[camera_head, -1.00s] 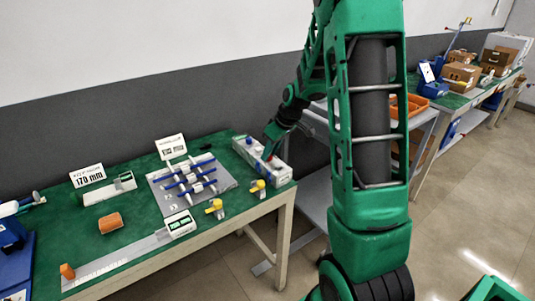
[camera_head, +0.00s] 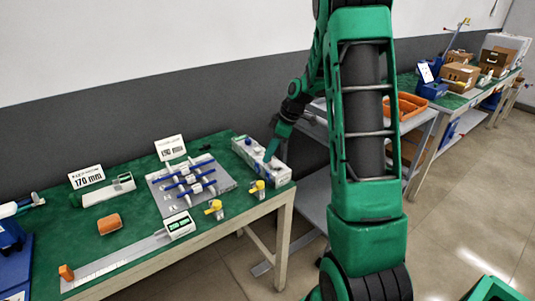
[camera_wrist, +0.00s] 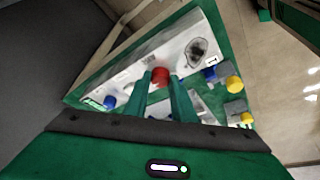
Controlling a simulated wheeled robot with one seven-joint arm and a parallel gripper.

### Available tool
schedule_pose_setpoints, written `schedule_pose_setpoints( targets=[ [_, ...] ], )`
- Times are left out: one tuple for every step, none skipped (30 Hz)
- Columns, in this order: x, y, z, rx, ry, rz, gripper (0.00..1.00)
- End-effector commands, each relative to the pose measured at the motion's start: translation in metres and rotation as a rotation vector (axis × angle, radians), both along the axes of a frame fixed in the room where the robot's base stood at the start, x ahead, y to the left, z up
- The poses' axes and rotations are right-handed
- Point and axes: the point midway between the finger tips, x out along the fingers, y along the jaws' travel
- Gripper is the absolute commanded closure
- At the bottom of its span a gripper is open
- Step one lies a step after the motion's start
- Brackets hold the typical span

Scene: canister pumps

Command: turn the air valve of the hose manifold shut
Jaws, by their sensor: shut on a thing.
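The hose manifold appears to be the long white box (camera_head: 243,149) at the table's far right corner. In the wrist view the box (camera_wrist: 135,80) carries a red knob (camera_wrist: 160,75) near its middle, a blue knob (camera_wrist: 109,102) near one end, another blue part (camera_wrist: 210,73) and a round dark gauge (camera_wrist: 197,50). My gripper (camera_wrist: 161,86) is shut on the red knob, with one green finger on each side. In the head view my gripper (camera_head: 270,154) reaches down onto the box and hides the red knob. The lettering on the box is too small to read.
A grey plate with blue bars (camera_head: 220,180) lies left of the box. Two yellow-topped parts (camera_head: 257,186) stand near the front edge. A grey shelf (camera_head: 310,185) stands right of the table.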

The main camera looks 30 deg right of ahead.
Motion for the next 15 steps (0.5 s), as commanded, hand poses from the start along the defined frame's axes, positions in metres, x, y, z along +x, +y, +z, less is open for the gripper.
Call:
schedule_pose_setpoints(
  targets=[
    [0.0020,-0.0018,0.0014,-0.004,-0.006,-0.001,0.99],
    [0.0019,-0.0019,0.0013,-0.003,-0.005,0.000,0.99],
    [0.0019,-0.0019,0.0013,-0.003,-0.005,0.000,0.99],
    [0.0020,-0.0020,0.0013,-0.004,-0.006,-0.001,0.99],
    [0.0020,-0.0020,0.0014,-0.004,-0.006,-0.001,0.99],
    [0.0020,-0.0020,0.0014,-0.004,-0.006,-0.001,0.99],
    [0.0020,-0.0021,0.0014,-0.004,-0.006,-0.001,0.99],
    [0.0020,-0.0021,0.0014,-0.004,-0.006,-0.002,0.99],
    [0.0020,-0.0021,0.0014,-0.004,-0.006,-0.002,0.99],
    [0.0021,-0.0022,0.0015,-0.004,-0.006,-0.002,0.99],
    [0.0021,-0.0022,0.0015,-0.004,-0.006,-0.002,0.70],
    [0.0021,-0.0022,0.0015,-0.004,-0.006,-0.002,0.60],
    [0.0018,-0.0020,0.0014,-0.004,-0.006,-0.002,0.59],
    [0.0017,-0.0018,0.0013,-0.003,-0.005,-0.001,0.59],
    [0.0014,-0.0017,0.0012,-0.003,-0.005,-0.001,0.59]
  ],
)
